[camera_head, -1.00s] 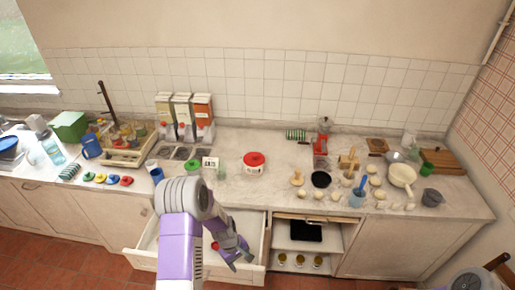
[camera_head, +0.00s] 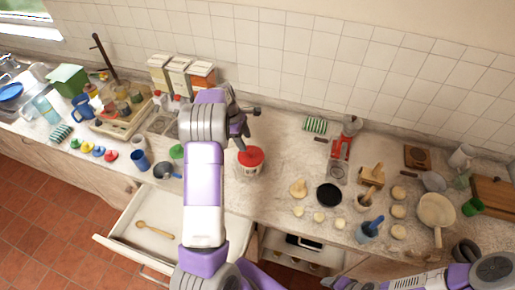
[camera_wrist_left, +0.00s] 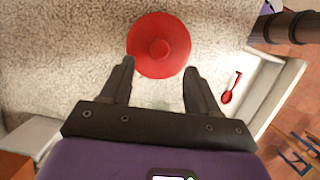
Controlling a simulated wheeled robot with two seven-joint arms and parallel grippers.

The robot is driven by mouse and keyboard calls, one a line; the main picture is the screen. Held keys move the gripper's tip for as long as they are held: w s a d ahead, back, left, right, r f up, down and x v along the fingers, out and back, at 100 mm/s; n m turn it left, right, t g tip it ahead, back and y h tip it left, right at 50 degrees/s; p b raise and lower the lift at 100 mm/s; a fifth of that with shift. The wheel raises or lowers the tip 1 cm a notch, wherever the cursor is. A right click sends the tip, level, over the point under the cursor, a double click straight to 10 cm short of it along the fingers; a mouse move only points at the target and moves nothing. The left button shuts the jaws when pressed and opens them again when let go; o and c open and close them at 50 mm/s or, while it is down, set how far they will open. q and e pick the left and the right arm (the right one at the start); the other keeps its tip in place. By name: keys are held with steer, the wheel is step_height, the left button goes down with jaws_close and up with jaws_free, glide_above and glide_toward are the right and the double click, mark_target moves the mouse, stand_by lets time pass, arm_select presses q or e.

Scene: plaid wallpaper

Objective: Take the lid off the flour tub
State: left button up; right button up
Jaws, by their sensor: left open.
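The flour tub (camera_head: 248,171) is a small pale tub on the counter, with a red lid (camera_head: 250,156) on top. In the left wrist view the round red lid (camera_wrist_left: 160,45) with its central knob lies just beyond my fingertips and hides the tub body. My left gripper (camera_head: 242,128) is open and empty, above and just behind the tub in the head view. In the left wrist view its two fingers (camera_wrist_left: 157,75) stand apart at the lid's near edge; I cannot tell whether they touch it. My right arm shows at the lower right; its jaws are unclear.
An open drawer (camera_head: 125,236) below the counter holds a wooden spoon (camera_head: 155,229); a red spoon (camera_wrist_left: 231,88) shows in the wrist view. Dispensers (camera_head: 178,74) stand at the wall. A black bowl (camera_head: 329,195) and dough pieces lie right of the tub.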

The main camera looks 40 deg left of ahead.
mark_target(250, 152)
arm_select(q)
steer(key=shift+x, duration=1)
steer(key=p+x, duration=0.1)
steer(key=x, duration=0.3)
steer(key=shift+w+d+f, duration=0.1)
steer(key=shift+f, duration=0.2)
steer(key=shift+r, duration=0.1)
steer(key=c, duration=1.1)
